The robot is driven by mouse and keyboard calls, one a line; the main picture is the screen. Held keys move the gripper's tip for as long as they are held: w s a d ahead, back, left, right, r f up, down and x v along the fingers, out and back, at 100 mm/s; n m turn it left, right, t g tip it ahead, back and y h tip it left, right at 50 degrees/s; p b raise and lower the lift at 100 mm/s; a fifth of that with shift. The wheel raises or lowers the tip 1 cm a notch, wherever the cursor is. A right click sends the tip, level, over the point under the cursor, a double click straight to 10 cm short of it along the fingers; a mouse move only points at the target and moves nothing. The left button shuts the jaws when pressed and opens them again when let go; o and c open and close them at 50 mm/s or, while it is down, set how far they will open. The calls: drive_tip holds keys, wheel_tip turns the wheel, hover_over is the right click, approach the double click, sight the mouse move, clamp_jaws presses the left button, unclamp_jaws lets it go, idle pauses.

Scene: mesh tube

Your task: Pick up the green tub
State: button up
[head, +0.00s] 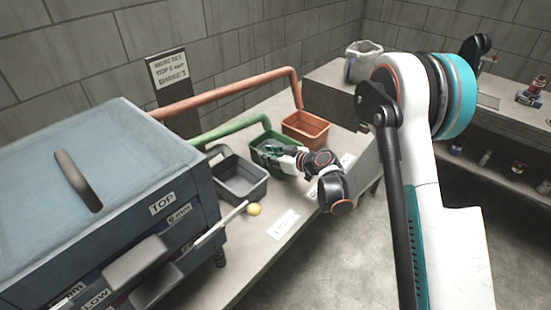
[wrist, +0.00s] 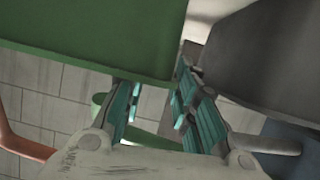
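The green tub (head: 264,161) stands on the bench in the head view, between a grey tub and an orange tub. My gripper (head: 274,150) is at the tub, reaching over its right side, and partly covers it. In the wrist view a green wall of the tub (wrist: 90,35) fills the upper left. My gripper's teal fingers (wrist: 155,82) stand apart there, one overlapped by the tub's edge and one beside its right edge. I cannot tell whether either finger touches the wall.
The grey tub (head: 240,180) stands close to the left and the orange tub (head: 305,130) behind right. Orange (head: 235,88) and green (head: 225,130) pipes run behind. A blue-grey cabinet (head: 100,170) fills the left. A yellow ball (head: 254,209) and a label (head: 284,225) lie in front.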

drive_tip(key=x, duration=0.3)
drive_tip(key=shift+w+a+f, duration=0.1)
drive_tip(key=shift+w, duration=0.05)
clamp_jaws()
drive_tip(key=shift+r, duration=0.3)
drive_tip(key=shift+r+p, duration=1.1)
drive_tip(key=shift+r, duration=0.55)
drive_tip(key=shift+s+d+f, duration=0.1)
drive_tip(key=shift+s+d, duration=0.45)
drive_tip(key=shift+d, duration=0.2)
drive_tip(key=s+d+b, duration=0.1)
drive_tip(key=s+d, duration=0.9)
drive_tip(key=d, duration=0.2)
drive_tip(key=shift+b, duration=0.35)
drive_tip(key=shift+s+d, duration=0.2)
